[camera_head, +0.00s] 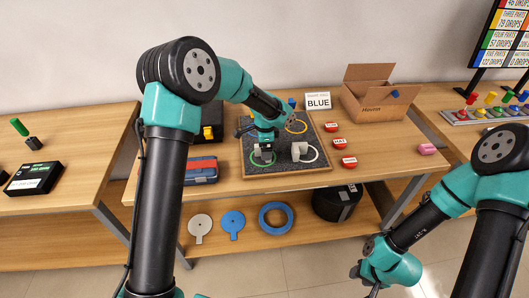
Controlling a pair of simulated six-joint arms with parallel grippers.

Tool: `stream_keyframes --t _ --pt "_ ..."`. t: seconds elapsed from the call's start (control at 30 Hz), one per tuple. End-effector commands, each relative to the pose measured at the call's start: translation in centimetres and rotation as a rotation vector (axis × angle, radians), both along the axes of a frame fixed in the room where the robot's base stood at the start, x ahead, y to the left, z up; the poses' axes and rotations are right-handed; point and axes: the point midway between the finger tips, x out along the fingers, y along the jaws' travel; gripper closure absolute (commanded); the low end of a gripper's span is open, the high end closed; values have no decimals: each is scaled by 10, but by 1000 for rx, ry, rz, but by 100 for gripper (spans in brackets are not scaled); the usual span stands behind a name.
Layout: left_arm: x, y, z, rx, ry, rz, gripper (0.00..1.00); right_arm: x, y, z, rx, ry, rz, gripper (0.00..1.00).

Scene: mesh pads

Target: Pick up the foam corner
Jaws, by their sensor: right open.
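No piece is plainly marked as the foam corner; a small pink block (427,149) at the table's right end may be it, but I cannot tell. My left gripper (264,155) is over the dark mesh mat (285,166), near the green ring, partly hidden by its own wrist. A light grey piece (300,150) is just right of it, by the white ring. I cannot tell whether the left jaws hold anything. My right gripper (372,286) hangs low in front of the table, open, partly cut off by the bottom edge, far from the pink block.
Red buttons (338,143) line the mat's right side. A sign reading BLUE (318,101) and an open cardboard box (378,107) stand behind. A blue-and-red case (200,172) lies left of the mat. A blue ring (276,207) and flat discs lie on the lower shelf.

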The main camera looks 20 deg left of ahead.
Motion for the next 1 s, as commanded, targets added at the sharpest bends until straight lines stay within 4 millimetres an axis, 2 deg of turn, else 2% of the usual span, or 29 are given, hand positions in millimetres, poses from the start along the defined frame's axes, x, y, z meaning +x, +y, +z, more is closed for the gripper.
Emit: stream_keyframes --t 0.1,0.23,0.73,1.0 --pt "-1 -1 -18 0 3 0 6 0 0 0 0 0 0 57" --pt "-1 -1 -29 0 1 0 6 0 0 0 0 0 0 57" --pt "-1 -1 -30 0 0 0 6 0 0 0 0 0 0 57" --pt "-1 -1 -30 0 0 0 31 0 0 0 0 0 0 57"
